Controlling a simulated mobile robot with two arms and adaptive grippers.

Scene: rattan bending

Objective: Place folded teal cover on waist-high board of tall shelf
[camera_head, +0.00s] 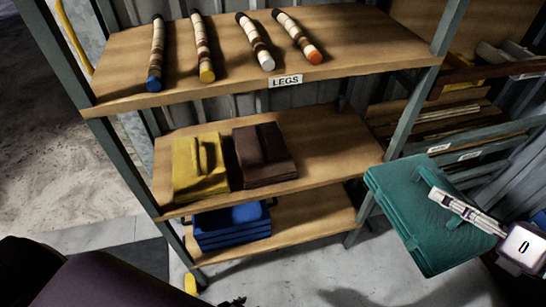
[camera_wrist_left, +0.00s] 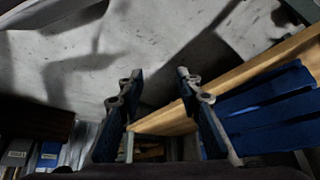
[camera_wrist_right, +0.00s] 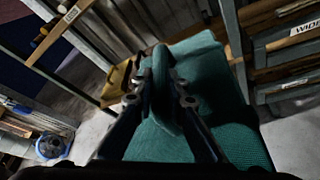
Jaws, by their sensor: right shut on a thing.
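The folded teal cover (camera_head: 405,215) hangs in the air to the right of the tall shelf, tilted. My right gripper (camera_head: 440,197) is shut on its raised fold; the right wrist view shows both fingers (camera_wrist_right: 160,85) on either side of that fold of the teal cover (camera_wrist_right: 205,85). The shelf's middle board (camera_head: 330,140) holds a folded yellow cover (camera_head: 190,175) and a folded brown cover (camera_head: 265,165), with bare wood right of the brown one. My left gripper (camera_wrist_left: 158,85) is open and empty, low near the bottom board.
The top board (camera_head: 365,45), labelled LEGS, carries several banded rattan poles. A green-grey shelf post (camera_head: 420,95) stands between the teal cover and the middle board. A labelled rack (camera_head: 460,145) is at right.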

